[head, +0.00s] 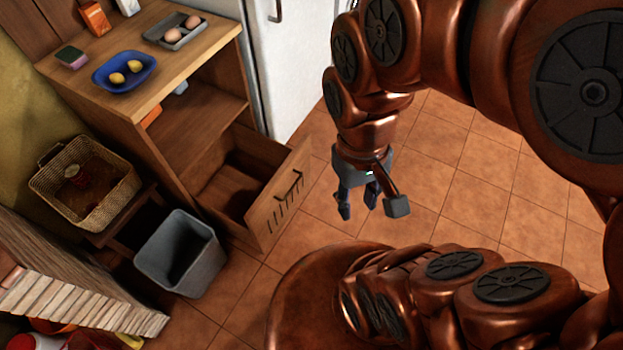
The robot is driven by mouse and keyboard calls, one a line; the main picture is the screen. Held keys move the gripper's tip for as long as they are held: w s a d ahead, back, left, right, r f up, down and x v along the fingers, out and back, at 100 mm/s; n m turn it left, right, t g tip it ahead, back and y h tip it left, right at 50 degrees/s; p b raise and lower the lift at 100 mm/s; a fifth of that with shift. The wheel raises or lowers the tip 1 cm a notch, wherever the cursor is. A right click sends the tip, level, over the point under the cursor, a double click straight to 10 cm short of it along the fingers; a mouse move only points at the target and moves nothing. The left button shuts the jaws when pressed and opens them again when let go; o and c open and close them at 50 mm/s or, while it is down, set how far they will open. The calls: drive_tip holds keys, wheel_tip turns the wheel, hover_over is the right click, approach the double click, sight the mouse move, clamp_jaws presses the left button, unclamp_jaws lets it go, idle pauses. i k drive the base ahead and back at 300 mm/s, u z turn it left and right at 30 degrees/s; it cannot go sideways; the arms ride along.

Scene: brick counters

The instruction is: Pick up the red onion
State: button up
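I cannot make out a red onion for certain. A small reddish item with a pale top (76,175) lies in the wicker basket (112,205) at the left; it is too small to identify. My gripper (371,206) hangs over the tiled floor right of the wooden cabinet. Its fingers are spread apart and point down, with nothing between them. It is well away from the basket and the cabinet top.
The wooden cabinet (140,88) holds a blue bowl (107,84) with yellow fruits, a grey egg tray (187,41) and a sponge (72,57). Its lower drawer (283,200) stands open. A grey bin (203,270) stands beside it. The floor under my gripper is clear.

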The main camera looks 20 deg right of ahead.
sight(114, 182)
drive_tip(key=u, duration=1.9)
drive_tip(key=i, duration=1.25)
drive_tip(key=z, duration=0.15)
